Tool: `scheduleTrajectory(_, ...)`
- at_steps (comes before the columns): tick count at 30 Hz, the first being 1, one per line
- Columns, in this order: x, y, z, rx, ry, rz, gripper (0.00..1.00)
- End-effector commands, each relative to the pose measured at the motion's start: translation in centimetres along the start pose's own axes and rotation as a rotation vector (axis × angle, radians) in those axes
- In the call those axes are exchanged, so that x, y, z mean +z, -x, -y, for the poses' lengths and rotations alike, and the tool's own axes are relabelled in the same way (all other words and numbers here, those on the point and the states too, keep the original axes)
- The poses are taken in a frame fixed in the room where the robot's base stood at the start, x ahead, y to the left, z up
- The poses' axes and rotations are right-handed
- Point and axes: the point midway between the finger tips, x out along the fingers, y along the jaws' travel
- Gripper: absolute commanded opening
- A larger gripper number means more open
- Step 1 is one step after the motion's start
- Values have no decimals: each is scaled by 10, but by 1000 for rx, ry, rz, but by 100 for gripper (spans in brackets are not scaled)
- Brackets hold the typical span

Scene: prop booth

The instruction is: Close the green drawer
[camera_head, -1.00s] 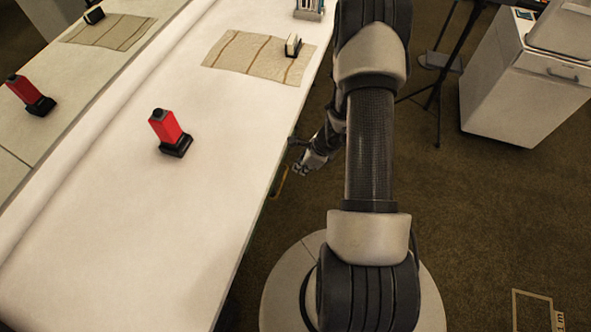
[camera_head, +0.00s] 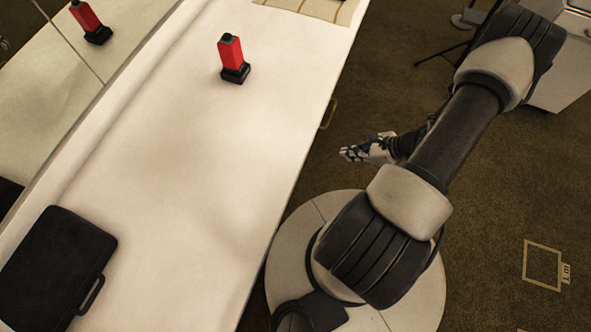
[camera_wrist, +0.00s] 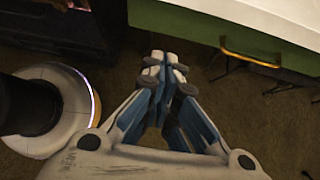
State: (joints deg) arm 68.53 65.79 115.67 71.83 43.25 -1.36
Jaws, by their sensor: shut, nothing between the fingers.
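The green drawer front (camera_wrist: 205,32) shows in the wrist view at the top right, under the white table top. Its yellow handle (camera_wrist: 250,58) hangs on that front. In the head view only the handle (camera_head: 328,114) shows, just past the table's right edge. No open drawer interior is visible. My gripper (camera_wrist: 165,68) is shut and empty, with its fingertips pointing toward the green front but apart from it. In the head view my gripper (camera_head: 346,154) is beside the table edge, a little below and right of the handle, with floor between them.
A red and black bottle-like object (camera_head: 232,60) stands on the white table (camera_head: 200,160). A black case (camera_head: 55,265) lies at the lower left. A white cabinet (camera_head: 560,75) and a tripod leg are at the upper right. Open carpet lies right of my arm.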

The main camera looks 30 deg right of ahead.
Motion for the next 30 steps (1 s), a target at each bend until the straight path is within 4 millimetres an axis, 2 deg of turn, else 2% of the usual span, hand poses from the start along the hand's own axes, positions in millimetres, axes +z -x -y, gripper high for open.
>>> scheduleTrajectory(3,-4,-1,-2,-8,4,24,0)
scheduleTrajectory(7,-3,-16,-3,-5,7,25,0)
scheduleTrajectory(20,0,-105,-2,-4,8,23,0)
scheduleTrajectory(24,17,-116,-2,-4,7,22,0)
scheduleTrajectory(30,27,-124,-2,-8,4,22,0)
